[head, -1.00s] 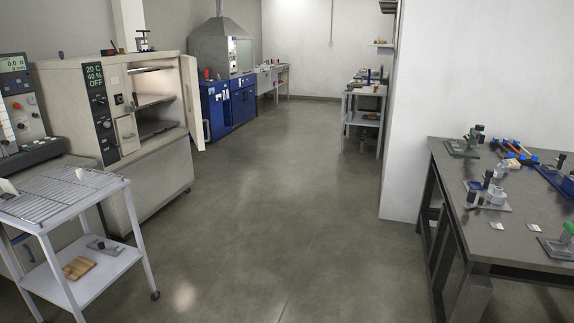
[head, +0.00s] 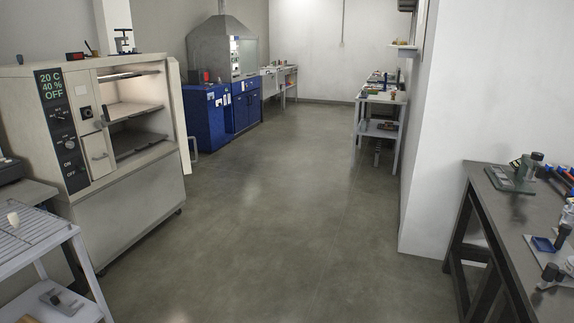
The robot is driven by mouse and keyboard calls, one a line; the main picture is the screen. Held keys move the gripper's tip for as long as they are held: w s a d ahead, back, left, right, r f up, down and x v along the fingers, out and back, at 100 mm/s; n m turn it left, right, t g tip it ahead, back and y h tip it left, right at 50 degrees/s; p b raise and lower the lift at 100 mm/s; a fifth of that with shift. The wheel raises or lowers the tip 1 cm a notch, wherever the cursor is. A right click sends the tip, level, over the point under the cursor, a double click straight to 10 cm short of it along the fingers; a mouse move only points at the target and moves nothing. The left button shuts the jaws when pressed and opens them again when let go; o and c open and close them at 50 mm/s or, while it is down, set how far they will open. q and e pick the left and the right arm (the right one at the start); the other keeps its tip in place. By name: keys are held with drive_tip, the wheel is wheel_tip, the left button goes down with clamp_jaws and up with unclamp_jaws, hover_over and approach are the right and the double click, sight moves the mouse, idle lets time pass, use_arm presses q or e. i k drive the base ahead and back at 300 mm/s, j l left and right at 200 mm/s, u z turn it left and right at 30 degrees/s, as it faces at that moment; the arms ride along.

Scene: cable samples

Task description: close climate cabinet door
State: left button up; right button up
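The climate cabinet (head: 120,205) stands at the left in the head view, a beige box with a dark control strip (head: 62,130) reading 20 C, 40 %, OFF. Its chamber is open and shows shelves (head: 135,110) inside. The cabinet door (head: 180,115) stands open at the chamber's right side, seen nearly edge-on and swung out toward the aisle. A small panel with a handle (head: 97,155) is left of the chamber opening. Neither of my grippers is in view.
A wire-rack trolley (head: 40,240) stands at the near left, in front of the cabinet. A dark workbench (head: 490,215) with tools is at the right, beside a white wall (head: 430,200). Blue cabinets (head: 225,112) stand beyond the door. The floor (head: 290,220) between is clear.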

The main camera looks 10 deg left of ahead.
sight(173, 65)
drive_tip(key=i, duration=1.45)
drive_tip(key=i+l+u, duration=0.1)
drive_tip(key=i+u, duration=0.3)
drive_tip(key=i, duration=0.15)
drive_tip(key=i+l+u, duration=0.35)
drive_tip(key=i, duration=0.2)
drive_tip(key=i+l+u, duration=0.8)
drive_tip(key=i+l, duration=0.15)
